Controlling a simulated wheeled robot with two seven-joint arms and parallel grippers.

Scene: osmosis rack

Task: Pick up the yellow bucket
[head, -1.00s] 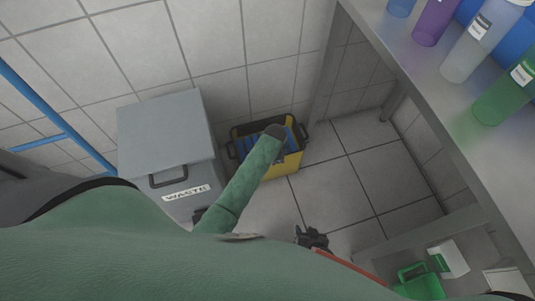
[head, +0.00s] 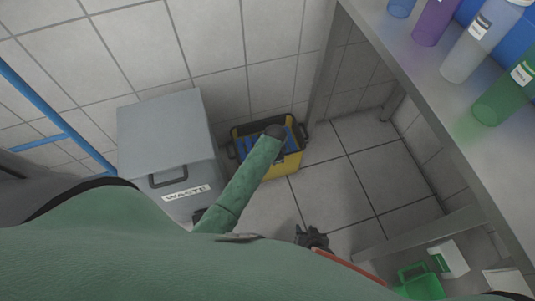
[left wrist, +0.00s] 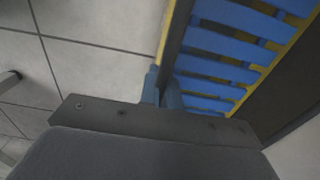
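The yellow bucket (head: 286,167) stands on the floor beside the grey waste bin, with a dark rim, dark side handles and a blue slatted insert. My left arm reaches over it in the head view and hides its middle and my left gripper. In the left wrist view, the left gripper's fingers (left wrist: 161,88) are close together on either side of the bucket's near rim (left wrist: 177,42). They look shut on it, though the contact is partly hidden. My right gripper (head: 313,238) is low in the head view, apart from the bucket; its fingers are too dark to read.
The grey waste bin (head: 165,130) stands close on the bucket's left. A metal rack (head: 430,85) with several bottles is at the right. A green container (head: 418,280) sits low at the right. Tiled floor (head: 345,190) is clear right of the bucket.

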